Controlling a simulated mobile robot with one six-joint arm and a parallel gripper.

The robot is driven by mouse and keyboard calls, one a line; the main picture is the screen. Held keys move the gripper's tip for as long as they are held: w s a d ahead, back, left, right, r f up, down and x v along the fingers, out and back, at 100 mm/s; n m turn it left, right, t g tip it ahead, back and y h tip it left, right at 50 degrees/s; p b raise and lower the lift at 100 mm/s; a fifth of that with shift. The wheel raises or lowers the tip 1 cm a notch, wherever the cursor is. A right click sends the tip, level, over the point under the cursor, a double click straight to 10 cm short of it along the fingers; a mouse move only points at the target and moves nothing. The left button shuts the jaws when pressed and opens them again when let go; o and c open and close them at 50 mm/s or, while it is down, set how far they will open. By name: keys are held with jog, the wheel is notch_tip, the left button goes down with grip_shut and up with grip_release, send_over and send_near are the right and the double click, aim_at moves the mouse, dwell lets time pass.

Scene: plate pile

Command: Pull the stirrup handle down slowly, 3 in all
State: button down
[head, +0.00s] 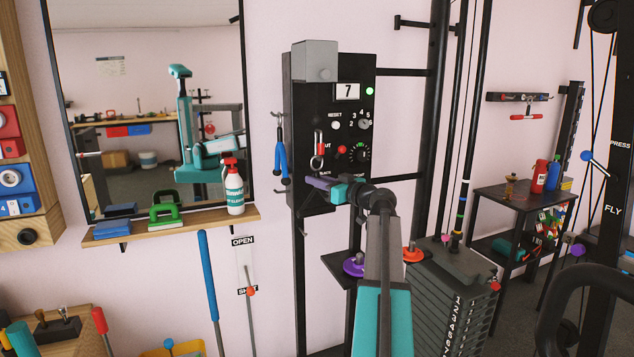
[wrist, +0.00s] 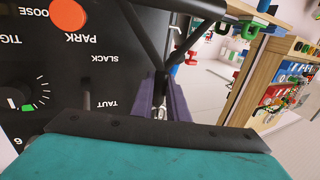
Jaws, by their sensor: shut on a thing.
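My gripper (head: 322,184) has purple fingers and is in front of the lower part of the black control panel. In the wrist view (wrist: 162,98) its fingers are close around a thin metal piece. Dark slanted bars meet near the fingers there; they look like the stirrup handle (wrist: 148,40), with a thick dark bar across their far end. In the head view I cannot make the handle out against the black panel. My gripper is shut on what appears to be the stirrup handle.
The control panel (head: 299,110) shows "7", a green light, knobs and labels including PARK, SLACK and TAUT. A weight stack (head: 450,300) stands at lower right. A shelf (head: 185,226) holds a spray bottle (head: 234,190).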

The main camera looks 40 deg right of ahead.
aim_at(316, 157)
jog(key=shift+r, duration=0.9)
jog(key=shift+r, duration=2.7)
